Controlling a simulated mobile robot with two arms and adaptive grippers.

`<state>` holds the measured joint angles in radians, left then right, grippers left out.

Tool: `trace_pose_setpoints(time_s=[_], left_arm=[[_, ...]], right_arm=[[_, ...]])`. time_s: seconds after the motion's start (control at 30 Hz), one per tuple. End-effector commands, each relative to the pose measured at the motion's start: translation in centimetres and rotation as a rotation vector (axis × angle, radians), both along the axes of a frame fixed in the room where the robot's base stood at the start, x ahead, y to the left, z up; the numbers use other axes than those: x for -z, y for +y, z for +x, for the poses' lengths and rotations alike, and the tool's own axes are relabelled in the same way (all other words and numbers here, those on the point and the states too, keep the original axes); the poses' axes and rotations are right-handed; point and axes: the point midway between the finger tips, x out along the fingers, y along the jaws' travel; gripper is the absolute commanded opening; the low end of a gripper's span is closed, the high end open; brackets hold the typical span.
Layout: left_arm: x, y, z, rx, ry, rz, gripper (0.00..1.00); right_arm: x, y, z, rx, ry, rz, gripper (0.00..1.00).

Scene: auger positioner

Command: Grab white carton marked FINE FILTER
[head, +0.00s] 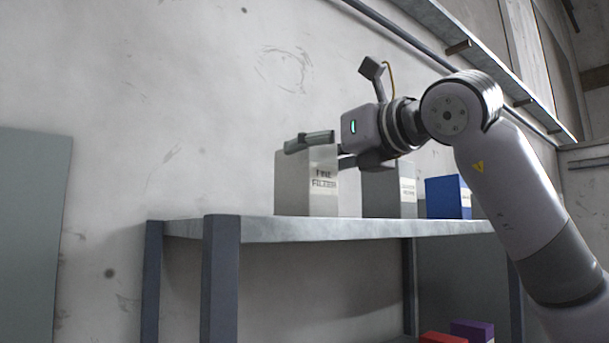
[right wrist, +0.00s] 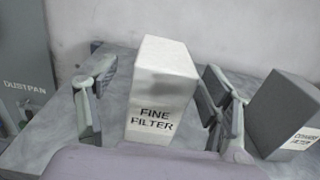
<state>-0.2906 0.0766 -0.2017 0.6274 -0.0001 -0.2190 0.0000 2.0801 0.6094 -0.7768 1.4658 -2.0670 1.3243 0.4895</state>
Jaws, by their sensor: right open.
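The white carton marked FINE FILTER (head: 306,195) stands upright near the left end of the upper shelf. It also shows in the middle of the right wrist view (right wrist: 158,88), with its label facing the camera. My right gripper (head: 317,152) is at the carton's upper part. In the wrist view its open fingers (right wrist: 160,72) are on either side of the carton, with a visible gap on the left and a narrower one on the right. In the head view, part of the far finger is hidden by the carton. My left gripper is not in view.
A grey carton (head: 385,190) with a FILTER label stands just right of the white one, close to my right finger. A blue box (head: 447,196) is farther right on the shelf (head: 330,230). Red (head: 442,338) and purple (head: 472,331) boxes sit lower. The wall is behind.

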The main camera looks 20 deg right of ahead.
Motion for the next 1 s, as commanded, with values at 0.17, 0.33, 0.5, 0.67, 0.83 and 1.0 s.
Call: trace_pose_setpoints(time_s=[0.17, 0.33, 0.5, 0.67, 0.83, 1.0], left_arm=[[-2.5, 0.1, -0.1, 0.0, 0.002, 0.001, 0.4], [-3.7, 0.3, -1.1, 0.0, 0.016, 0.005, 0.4], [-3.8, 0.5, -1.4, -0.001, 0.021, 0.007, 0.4], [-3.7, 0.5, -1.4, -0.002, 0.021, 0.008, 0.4], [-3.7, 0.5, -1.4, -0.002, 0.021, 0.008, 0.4], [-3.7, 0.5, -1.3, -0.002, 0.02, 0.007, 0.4]], right_arm=[[-0.6, 0.4, 2.1, 0.0, 0.003, 0.001, 0.73], [-0.4, 1.0, 4.0, 0.001, 0.004, 0.001, 0.73], [-0.2, 1.3, 4.6, 0.0, 0.001, 0.002, 0.73], [-0.2, 1.2, 4.6, 0.0, 0.0, 0.001, 0.73], [-0.2, 1.3, 4.6, 0.0, 0.0, 0.001, 0.63], [-0.2, 1.3, 4.6, 0.0, 0.0, 0.001, 0.51]])
